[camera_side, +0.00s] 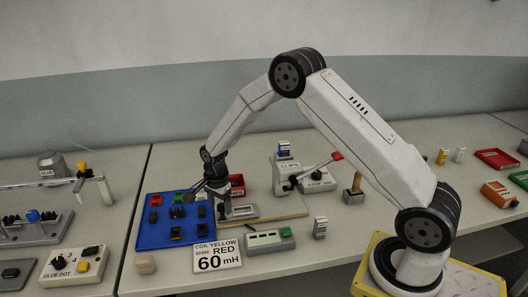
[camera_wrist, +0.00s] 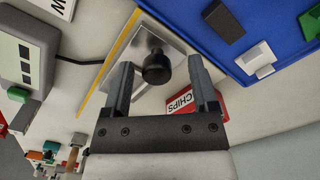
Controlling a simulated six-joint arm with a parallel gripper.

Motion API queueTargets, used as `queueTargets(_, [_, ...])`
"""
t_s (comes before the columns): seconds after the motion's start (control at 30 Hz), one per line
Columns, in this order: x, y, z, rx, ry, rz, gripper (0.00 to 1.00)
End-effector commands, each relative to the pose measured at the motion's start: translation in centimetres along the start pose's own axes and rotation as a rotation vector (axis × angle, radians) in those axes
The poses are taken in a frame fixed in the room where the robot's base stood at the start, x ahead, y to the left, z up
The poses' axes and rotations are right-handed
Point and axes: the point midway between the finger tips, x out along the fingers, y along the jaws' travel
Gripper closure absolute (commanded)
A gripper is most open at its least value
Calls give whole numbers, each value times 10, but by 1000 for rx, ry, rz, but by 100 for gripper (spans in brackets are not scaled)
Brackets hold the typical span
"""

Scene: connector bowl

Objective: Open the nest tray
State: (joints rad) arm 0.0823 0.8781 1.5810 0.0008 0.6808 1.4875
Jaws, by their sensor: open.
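In the wrist view, a flat grey metal plate (camera_wrist: 180,48) carries a round black knob (camera_wrist: 157,68). I take this plate to be the nest tray, but no label on it shows. My gripper (camera_wrist: 160,64) is open, with its two fingers on either side of the knob. I cannot tell whether either finger touches it. In the side view, my gripper (camera_side: 212,200) points down between the blue parts tray and a small grey fixture (camera_side: 241,211). The knob is hidden there by my gripper.
A blue tray (camera_side: 165,237) with coloured and black parts stands close on the left. A red bin marked CHIPS (camera_wrist: 209,101) is close by my fingers. A card reading 60 mH (camera_side: 217,255) and a grey meter (camera_side: 265,241) lie in front.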

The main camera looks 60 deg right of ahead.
Motion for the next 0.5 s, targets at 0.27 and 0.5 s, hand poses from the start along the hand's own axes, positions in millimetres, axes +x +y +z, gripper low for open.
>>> queueTargets(0.27, [-22,0,0,0,0,-3,24])
queueTargets(0.5, [-54,-1,0,0,0,-4,24])
